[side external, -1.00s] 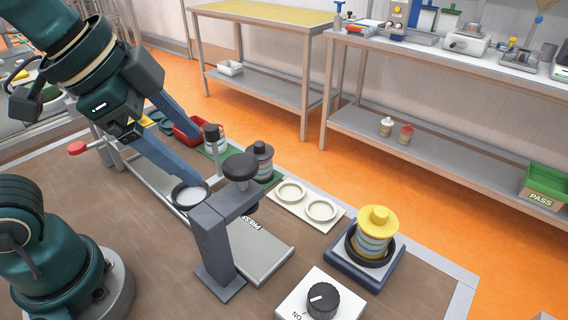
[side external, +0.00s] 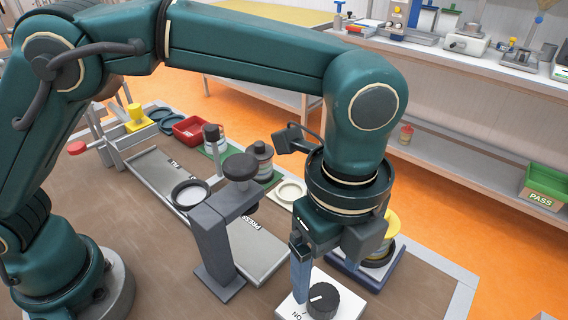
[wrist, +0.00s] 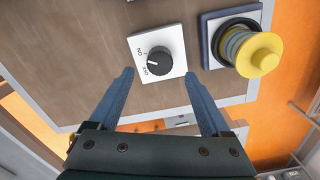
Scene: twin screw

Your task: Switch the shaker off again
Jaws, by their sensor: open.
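The switch box (side external: 290,302) is white with a dark round knob (side external: 322,300) on top. In the wrist view the knob (wrist: 160,62) has a white pointer mark on its left side, near the ON and OFF labels; I cannot tell its exact setting. The shaker (side external: 338,268) is a dark blue base beside the box, bearing a jar with a yellow lid (wrist: 259,54), partly hidden by my arm in the side view. My gripper (wrist: 158,74) is open and empty, its fingers pointing down above the switch box, apart from the knob.
A grey press stand (side external: 218,240) with a dark knob stands left of my gripper. Behind it are a cream tray with round recesses (side external: 290,192), a capped jar (side external: 262,160) and a red bin (side external: 191,129). The front table surface is bare.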

